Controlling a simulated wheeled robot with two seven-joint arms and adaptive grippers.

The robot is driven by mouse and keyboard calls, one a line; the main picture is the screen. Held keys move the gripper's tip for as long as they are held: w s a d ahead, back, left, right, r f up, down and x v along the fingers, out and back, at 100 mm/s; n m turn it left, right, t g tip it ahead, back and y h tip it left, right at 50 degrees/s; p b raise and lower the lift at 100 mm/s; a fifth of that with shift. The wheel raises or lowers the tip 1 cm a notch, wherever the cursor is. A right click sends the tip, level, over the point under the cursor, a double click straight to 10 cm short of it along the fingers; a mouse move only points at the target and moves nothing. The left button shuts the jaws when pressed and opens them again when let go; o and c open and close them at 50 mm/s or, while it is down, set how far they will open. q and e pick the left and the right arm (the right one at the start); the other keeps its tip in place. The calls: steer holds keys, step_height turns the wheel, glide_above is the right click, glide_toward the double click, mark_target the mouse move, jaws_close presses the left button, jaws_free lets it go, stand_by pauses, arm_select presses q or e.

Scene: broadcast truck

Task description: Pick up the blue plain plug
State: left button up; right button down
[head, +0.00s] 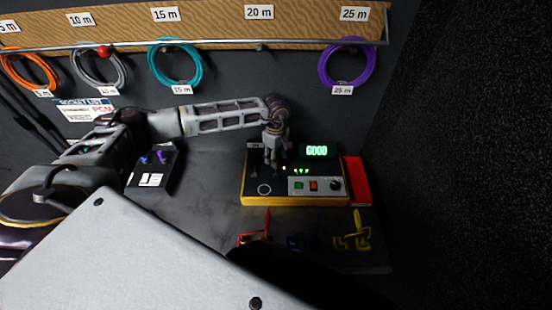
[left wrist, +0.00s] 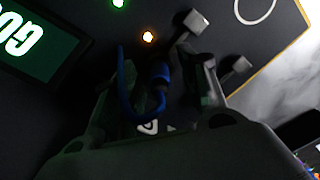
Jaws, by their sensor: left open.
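A blue plug with a curved blue lead (left wrist: 160,76) shows in the left wrist view, between the fingers of my left gripper, over the dark top of the tester. In the head view my left gripper (head: 273,162) points down over the left part of the yellow-edged tester (head: 255,200). Its jaws are open around the plug, and I cannot tell whether they touch it. In the head view the gripper hides this plug. The lower end of the plug is dark and hard to make out. My right gripper is not in view.
The tester display reads GOOD (head: 316,150). A red tray (head: 356,182) stands at its right. Red (head: 254,237), blue (head: 296,242) and yellow (head: 352,241) items lie along the front. A black box (head: 135,180) stands at left. Coiled cables (head: 346,65) hang behind.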

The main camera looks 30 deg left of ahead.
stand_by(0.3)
arm_select(q)
jaws_close()
steer(key=shift+r, duration=0.15)
stand_by(0.3)
steer(key=shift+w+r, duration=0.1)
steer(key=shift+r, duration=0.4)
step_height(320, 180, up, 8)
steer(key=shift+f+b, duration=0.2)
steer(key=shift+b, duration=0.7)
steer(key=shift+r, duration=0.6)
steer(key=shift+m, duration=0.4)
